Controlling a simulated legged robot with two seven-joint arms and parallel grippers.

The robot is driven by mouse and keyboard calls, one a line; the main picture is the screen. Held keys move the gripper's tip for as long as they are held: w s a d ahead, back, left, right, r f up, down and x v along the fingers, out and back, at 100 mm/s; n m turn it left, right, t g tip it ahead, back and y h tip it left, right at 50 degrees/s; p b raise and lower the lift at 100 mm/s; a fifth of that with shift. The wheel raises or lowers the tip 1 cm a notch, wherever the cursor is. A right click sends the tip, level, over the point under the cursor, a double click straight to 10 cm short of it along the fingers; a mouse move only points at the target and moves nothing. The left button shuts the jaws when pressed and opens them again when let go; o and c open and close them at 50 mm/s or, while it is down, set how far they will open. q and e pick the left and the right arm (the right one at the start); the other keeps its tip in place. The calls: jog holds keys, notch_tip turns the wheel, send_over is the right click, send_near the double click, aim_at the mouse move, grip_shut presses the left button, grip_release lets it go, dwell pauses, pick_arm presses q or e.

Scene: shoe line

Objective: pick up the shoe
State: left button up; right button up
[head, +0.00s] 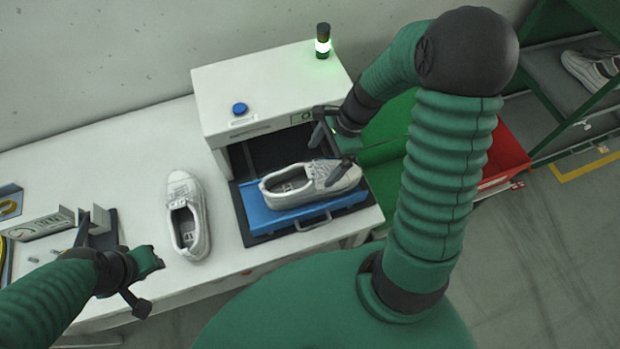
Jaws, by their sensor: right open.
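A white shoe (285,188) lies on the blue tray (262,219) in front of the white machine's opening, with its toe to the right. A second white shoe (184,190) lies on the white table left of the machine, toe towards the wall. My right gripper (329,155) is open at the toe end of the shoe on the tray; one finger overlaps that shoe in the picture, and I cannot tell whether it touches. My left gripper (150,260) is over the table, left of the second shoe; its jaw state is unclear.
The white machine (215,90) has a blue button (239,109) and a lit green lamp (322,45) on top. A gauge fixture (45,225) stands at the table's left. Green (388,165) and red (505,150) bins and a shoe rack (545,75) are at right.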

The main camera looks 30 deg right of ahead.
aim_at(307, 170)
jog(key=x, duration=1.1)
jog(key=shift+a+r+p, duration=0.1)
jog(key=shift+a+p, duration=0.05)
jog(key=shift+p, duration=0.2)
jog(key=shift+s+f, duration=0.1)
jog(key=shift+f, duration=0.3)
jog(key=c, duration=1.8)
notch_tip(307, 170, up, 10)
